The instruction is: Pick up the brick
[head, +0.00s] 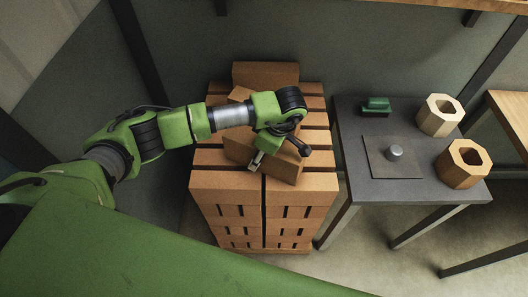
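Red-brown bricks are stacked in a tall pile (228,190) in the middle of the head view. A loose brick (284,172) lies at an angle on top of the pile, partly covered by my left gripper. My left gripper (280,157) is right above this brick, its fingertips spread apart, one near the brick's front edge and one towards its right end. I see no clear contact between the fingers and the brick. My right gripper is not in view.
Another brick (265,74) stands at the back of the pile. A dark table (358,112) to the right holds a green object (376,106), a plate with a grey knob (394,153) and two hollow octagonal blocks (438,115) (462,165). A wooden surface (512,112) is at the far right.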

